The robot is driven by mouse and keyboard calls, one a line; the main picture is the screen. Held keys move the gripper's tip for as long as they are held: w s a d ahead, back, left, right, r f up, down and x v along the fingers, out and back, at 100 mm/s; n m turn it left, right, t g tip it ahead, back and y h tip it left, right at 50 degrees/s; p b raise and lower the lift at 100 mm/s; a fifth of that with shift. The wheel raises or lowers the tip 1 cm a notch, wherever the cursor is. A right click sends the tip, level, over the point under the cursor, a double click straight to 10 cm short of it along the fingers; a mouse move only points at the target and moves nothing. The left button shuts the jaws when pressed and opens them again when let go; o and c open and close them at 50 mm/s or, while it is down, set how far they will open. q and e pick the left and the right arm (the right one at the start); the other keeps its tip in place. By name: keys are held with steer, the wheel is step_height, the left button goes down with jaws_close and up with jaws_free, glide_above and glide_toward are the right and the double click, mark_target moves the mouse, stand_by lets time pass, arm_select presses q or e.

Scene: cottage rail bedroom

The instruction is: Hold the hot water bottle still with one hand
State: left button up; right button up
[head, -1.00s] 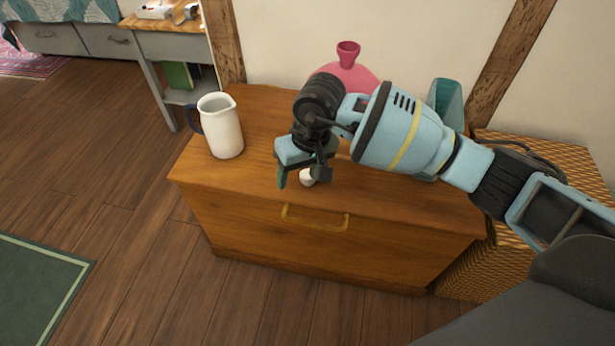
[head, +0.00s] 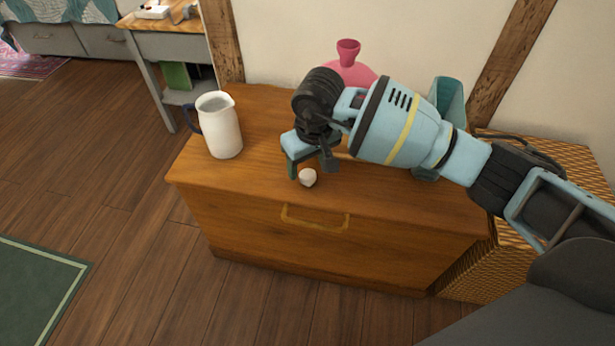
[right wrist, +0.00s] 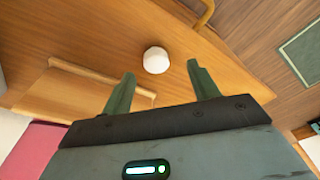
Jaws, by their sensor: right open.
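The pink hot water bottle (head: 350,73) stands at the back of the wooden chest top, its neck and flared mouth pointing up. My right arm hides its lower part in the head view. In the right wrist view a pink patch at the lower left (right wrist: 30,152) looks like it. My right gripper (head: 312,166) is open and empty above the chest top, in front of the bottle and apart from it. A small white knob-like object (head: 307,177) lies on the chest just below the fingers; it also shows beyond the fingertips in the right wrist view (right wrist: 156,60). My left gripper is out of view.
A white jug (head: 219,130) with a dark handle stands at the chest's left. A teal container (head: 449,98) stands at the back right, partly behind my arm. A wicker box (head: 462,272) stands right of the wooden chest (head: 255,225). The chest's front left is clear.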

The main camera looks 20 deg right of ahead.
mark_target(308, 174)
steer(key=shift+w+d+f+b, duration=0.1)
steer(key=shift+w+f+b, duration=0.15)
steer(key=shift+f, duration=0.6)
steer(key=shift+w+d+f+b, duration=0.15)
steer(key=shift+f+b, duration=0.25)
steer(key=shift+f, duration=0.45)
steer(key=shift+w+f+b, duration=0.2)
steer(key=shift+f+b, duration=0.1)
steer(key=shift+f, duration=0.55)
steer(key=shift+r, duration=0.1)
steer(key=c, duration=1.1)
